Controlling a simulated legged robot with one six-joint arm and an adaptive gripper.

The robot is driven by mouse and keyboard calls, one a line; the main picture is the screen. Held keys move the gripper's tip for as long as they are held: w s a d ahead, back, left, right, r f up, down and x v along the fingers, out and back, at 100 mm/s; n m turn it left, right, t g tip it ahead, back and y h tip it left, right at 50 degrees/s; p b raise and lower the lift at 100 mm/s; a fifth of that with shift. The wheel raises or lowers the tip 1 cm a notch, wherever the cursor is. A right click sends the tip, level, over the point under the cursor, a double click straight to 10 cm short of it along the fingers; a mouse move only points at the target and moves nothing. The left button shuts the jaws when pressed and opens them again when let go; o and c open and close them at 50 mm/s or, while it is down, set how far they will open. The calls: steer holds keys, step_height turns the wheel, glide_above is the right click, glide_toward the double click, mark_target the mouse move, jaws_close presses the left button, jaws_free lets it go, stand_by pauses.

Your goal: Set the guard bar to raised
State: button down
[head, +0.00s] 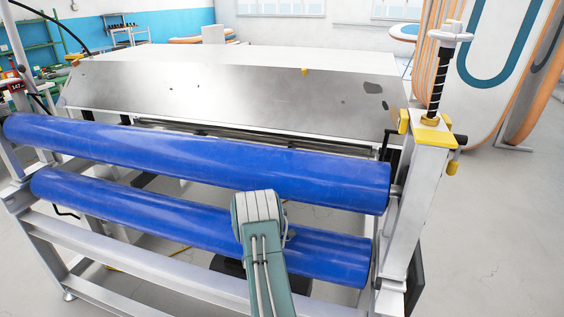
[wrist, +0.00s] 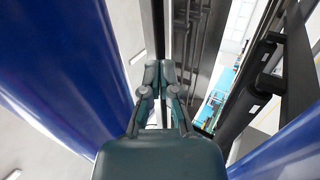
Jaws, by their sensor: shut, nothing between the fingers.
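A machine with an upper blue roller (head: 200,160) and a lower blue roller (head: 150,215) fills the head view. Behind the upper roller, a dark horizontal bar (head: 225,132) runs under the sloping metal plate (head: 220,92); I cannot tell for sure whether it is the guard bar. My gripper (wrist: 163,68) is shut and empty in the wrist view, between two blue surfaces. A dark rail (wrist: 283,80) with a black handle-like part (wrist: 262,62) lies to its right, apart from the fingers. In the head view my arm crosses the lower roller and the gripper is hidden.
A white post (head: 408,205) with yellow clamps and a threaded spindle (head: 436,90) stands at the right end of the rollers. White frame rails (head: 130,250) run below. Inflatable boards (head: 500,50) stand at the back right. The floor at right is clear.

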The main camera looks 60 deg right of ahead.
steer(key=shift+a+r, duration=0.25)
steer(key=shift+a, duration=0.5)
steer(key=f+x, duration=0.1)
steer(key=x, duration=1.3)
steer(key=shift+d+r, duration=0.2)
steer(key=shift+d, duration=0.5)
steer(key=shift+a, duration=0.1)
